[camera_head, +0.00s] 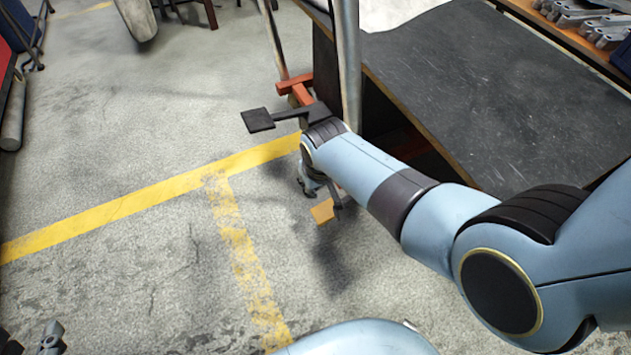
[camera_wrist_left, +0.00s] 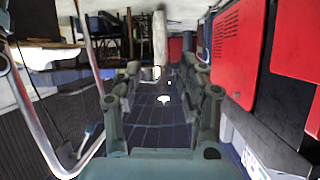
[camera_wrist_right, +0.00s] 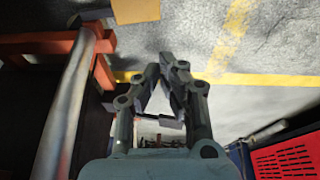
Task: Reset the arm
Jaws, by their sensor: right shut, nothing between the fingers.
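My right arm reaches in from the right in the head view, with its wrist beside the dark table. My right gripper (camera_head: 335,195) hangs below the wrist, partly hidden by it. In the right wrist view its fingers (camera_wrist_right: 167,62) lean together, shut and empty, pointing over the floor. My left gripper (camera_wrist_left: 162,75) shows in the left wrist view with its fingers spread apart and nothing between them. Only a small part of it (camera_head: 50,338) shows at the bottom left corner of the head view. No bracket is in either gripper.
A dark-topped table (camera_head: 500,90) stands close on the right, with a metal pole (camera_head: 347,60) and orange frame (camera_head: 295,84) at its left edge. A flat ochre piece (camera_head: 322,212) is near the right gripper. Grey brackets (camera_head: 600,20) lie at the far right. The yellow-lined floor (camera_head: 130,160) is open.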

